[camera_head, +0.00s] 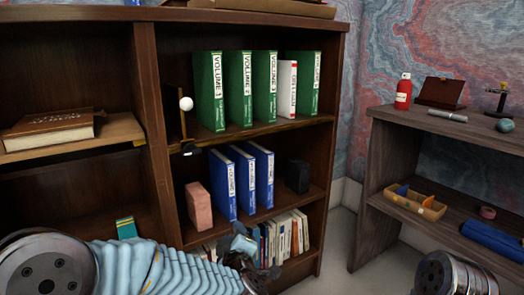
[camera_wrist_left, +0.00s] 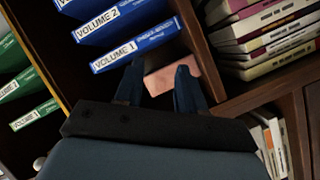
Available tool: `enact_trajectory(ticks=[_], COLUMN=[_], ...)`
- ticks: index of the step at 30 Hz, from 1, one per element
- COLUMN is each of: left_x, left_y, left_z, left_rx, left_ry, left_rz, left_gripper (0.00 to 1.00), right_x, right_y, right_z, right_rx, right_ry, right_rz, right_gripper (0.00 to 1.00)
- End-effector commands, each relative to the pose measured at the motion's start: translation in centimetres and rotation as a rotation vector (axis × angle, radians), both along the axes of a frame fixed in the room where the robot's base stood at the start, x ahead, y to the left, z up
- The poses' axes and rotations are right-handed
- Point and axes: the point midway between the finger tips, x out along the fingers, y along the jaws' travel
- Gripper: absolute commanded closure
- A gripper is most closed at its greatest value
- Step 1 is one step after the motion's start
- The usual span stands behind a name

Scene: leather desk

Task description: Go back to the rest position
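My left arm reaches in from the bottom left in the head view, in front of the bookcase. My left gripper (camera_head: 252,262) is in front of the lower shelf, below the blue volumes. In the left wrist view its two dark fingers (camera_wrist_left: 160,88) stand apart with nothing held between them. A pink block (camera_wrist_left: 172,78) shows beyond the fingers. Part of my right arm shows at the bottom right of the head view, but its gripper is out of frame.
The bookcase holds green volumes (camera_head: 238,88) with a white book (camera_head: 286,88) among them, blue volumes (camera_head: 245,180), the pink block (camera_head: 198,205) and a black block (camera_head: 297,176). A side desk (camera_head: 390,125) at right carries a red bottle (camera_head: 403,91) and a tray (camera_head: 415,203).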

Motion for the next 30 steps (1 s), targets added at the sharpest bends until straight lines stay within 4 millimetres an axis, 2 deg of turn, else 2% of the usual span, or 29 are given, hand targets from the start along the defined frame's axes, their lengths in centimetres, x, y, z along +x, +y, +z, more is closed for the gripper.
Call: enact_trajectory(ticks=[1,2,3,5,6,8,9,12,15,18,21,22,30], left_x=[0.3,0.2,-0.3,-1.6,-2.8,-5.3,-7.1,-12.2,-17.3,-22.5,-27.9,-27.3,-27.2], left_y=[0.6,0.7,1.0,1.5,1.8,2.3,2.6,3.2,3.6,3.9,4.0,3.9,3.5], left_z=[-4.9,-7.5,-11.0,-16.2,-19.4,-24.1,-26.8,-32.2,-36.0,-38.5,-40.2,-37.6,-29.5], left_rx=[0.061,0.094,0.132,0.179,0.202,0.228,0.24,0.248,0.235,0.209,0.169,0.179,0.184], left_ry=[0.101,0.158,0.237,0.356,0.437,0.558,0.634,0.803,0.947,1.07,1.183,1.169,1.165], left_rz=[-0.064,-0.108,-0.169,-0.26,-0.322,-0.416,-0.477,-0.622,-0.754,-0.881,-1.01,-1.005,-1.007], left_gripper=[0.61,0.61,0.61,0.61,0.61,0.61,0.61,0.61,0.61,0.61,0.61,0.61,0.61], right_x=[0.0,0.0,0.0,0.0,0.0,0.0,0.0,0.0,0.0,0.0,0.0,-0.1,-0.3], right_y=[0.0,0.0,0.0,0.0,0.0,0.0,0.0,0.0,0.0,0.0,0.0,0.0,0.4], right_z=[0.0,0.0,0.0,0.0,0.0,0.0,0.0,0.0,0.0,0.0,0.0,2.3,10.5], right_rx=[0.0,0.0,0.0,0.0,0.0,0.0,0.0,0.0,0.0,0.0,0.0,0.0,0.003], right_ry=[0.0,0.0,0.0,0.0,0.0,0.0,0.0,0.0,0.0,0.0,0.0,0.002,0.004], right_rz=[0.0,0.0,0.0,0.0,0.0,0.0,0.0,0.0,0.0,0.0,0.0,0.001,0.01], right_gripper=[0.4,0.4,0.4,0.4,0.4,0.4,0.4,0.4,0.4,0.4,0.4,0.4,0.4])
